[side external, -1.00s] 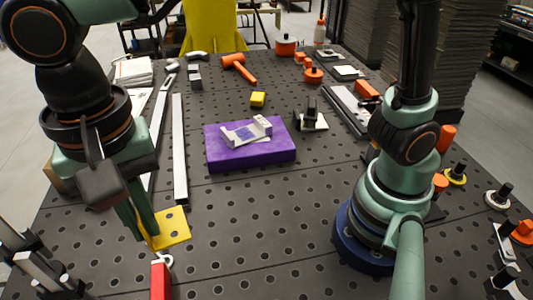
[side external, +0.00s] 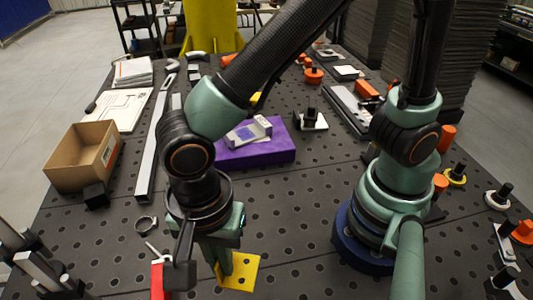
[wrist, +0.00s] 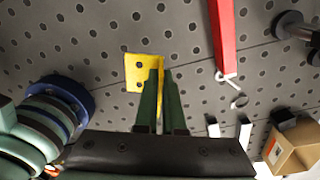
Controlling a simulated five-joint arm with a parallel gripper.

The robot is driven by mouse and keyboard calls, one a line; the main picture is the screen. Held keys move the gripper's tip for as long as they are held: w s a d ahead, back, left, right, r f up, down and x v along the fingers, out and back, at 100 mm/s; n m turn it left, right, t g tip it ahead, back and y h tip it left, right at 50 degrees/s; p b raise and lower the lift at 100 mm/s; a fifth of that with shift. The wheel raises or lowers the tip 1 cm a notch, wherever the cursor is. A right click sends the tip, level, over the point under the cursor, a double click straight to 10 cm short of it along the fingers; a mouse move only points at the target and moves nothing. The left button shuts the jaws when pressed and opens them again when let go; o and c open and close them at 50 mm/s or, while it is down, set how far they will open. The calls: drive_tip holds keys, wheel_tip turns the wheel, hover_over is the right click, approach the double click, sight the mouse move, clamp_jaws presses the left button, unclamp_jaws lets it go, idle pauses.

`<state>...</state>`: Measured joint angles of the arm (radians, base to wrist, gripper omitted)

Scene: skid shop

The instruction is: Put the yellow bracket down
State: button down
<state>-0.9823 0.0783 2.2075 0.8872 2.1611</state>
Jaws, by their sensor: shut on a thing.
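The yellow bracket (side external: 240,272) is a bent plate with holes. It is at the front middle of the perforated table in the side external view. My gripper (side external: 225,272) points down and is shut on the bracket's upright flange. In the wrist view the bracket (wrist: 141,72) shows at the tips of the green fingers (wrist: 160,80), its flat part to the left of them. I cannot tell whether its underside touches the table.
A red bar (side external: 160,278) lies just left of my gripper, with a ring clamp (side external: 146,224) behind it. An open cardboard box (side external: 82,165) stands at left. A purple block (side external: 262,153) bears a grey-white part (side external: 250,132). Bare table lies right of the bracket.

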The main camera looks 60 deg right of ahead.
wheel_tip(320, 180, down, 11)
idle(0.5)
drive_tip(key=c, duration=1)
unclamp_jaws()
drive_tip(key=r, duration=1.2)
drive_tip(key=shift+a, duration=0.3)
drive_tip(key=w+d+r+n+t, duration=0.2)
drive_tip(key=w+d+r+n, duration=0.1)
drive_tip(key=d, duration=0.6)
drive_tip(key=w+d+r+n+t, duration=0.2)
drive_tip(key=w+d+r+n, duration=0.2)
drive_tip(key=d, duration=0.5)
drive_tip(key=w+d+r+n+t, duration=0.1)
drive_tip(key=w+d+r+n, duration=0.2)
drive_tip(key=d+n, duration=0.3)
drive_tip(key=shift+w+d+r+n+t, duration=0.15)
drive_tip(key=shift+d+r, duration=0.1)
drive_tip(key=shift+d, duration=0.3)
drive_tip(key=shift+w+d+r+n+t, duration=0.1)
drive_tip(key=shift+d+r, duration=0.15)
drive_tip(key=shift+d, duration=0.35)
drive_tip(key=shift+w+d+r+n+t, duration=0.15)
drive_tip(key=shift+d+r, duration=0.1)
drive_tip(key=shift+d, duration=0.3)
